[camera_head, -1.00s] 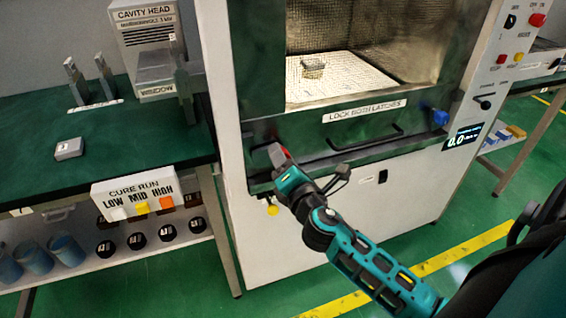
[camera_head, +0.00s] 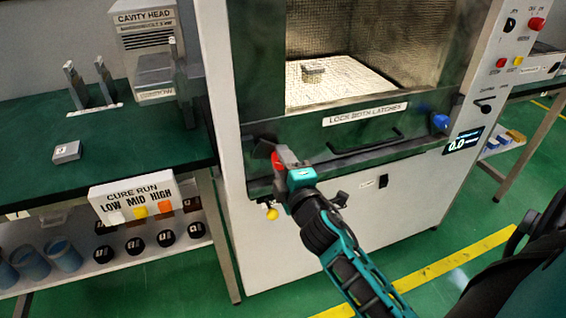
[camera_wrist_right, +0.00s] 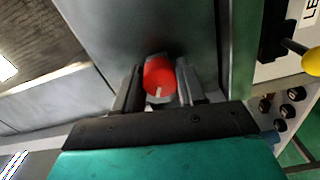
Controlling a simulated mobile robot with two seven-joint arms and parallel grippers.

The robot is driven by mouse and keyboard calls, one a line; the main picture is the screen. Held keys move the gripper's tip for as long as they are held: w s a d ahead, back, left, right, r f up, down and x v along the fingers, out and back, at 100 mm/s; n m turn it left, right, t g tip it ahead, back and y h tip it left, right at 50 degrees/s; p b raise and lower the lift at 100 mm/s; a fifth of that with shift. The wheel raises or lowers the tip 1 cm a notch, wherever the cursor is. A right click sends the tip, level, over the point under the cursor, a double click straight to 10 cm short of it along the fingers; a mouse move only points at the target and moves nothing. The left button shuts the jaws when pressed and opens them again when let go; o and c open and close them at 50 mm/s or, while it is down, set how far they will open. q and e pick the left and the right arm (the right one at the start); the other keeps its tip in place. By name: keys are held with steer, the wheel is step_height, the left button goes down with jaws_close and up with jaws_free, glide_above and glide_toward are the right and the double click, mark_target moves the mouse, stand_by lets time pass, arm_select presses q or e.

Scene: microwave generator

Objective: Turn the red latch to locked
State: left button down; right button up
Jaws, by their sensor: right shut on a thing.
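The red latch (camera_head: 284,156) is on the left side of the oven's front, below the open cavity. My right gripper (camera_head: 282,163) is shut on it. In the right wrist view the round red latch (camera_wrist_right: 159,76), with a short white mark, sits between the two dark fingers of the gripper (camera_wrist_right: 159,86). In the head view the fingers and wrist partly hide the latch. A blue latch (camera_head: 440,121) is at the right end of the same front. The label "LOCK BOTH LATCHES" (camera_head: 364,114) is between them. My left gripper is not in view.
A bar handle (camera_head: 365,143) runs across the oven front, right of my gripper. A green bench (camera_head: 120,160) with a "CURE RUN" box (camera_head: 138,197) stands at left. Open floor lies in front.

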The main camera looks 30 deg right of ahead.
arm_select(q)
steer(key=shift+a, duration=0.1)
arm_select(e)
steer(key=shift+d+m, duration=0.1)
steer(key=shift+m, duration=0.2)
steer(key=o, duration=1.1)
steer(key=shift+c, duration=0.2)
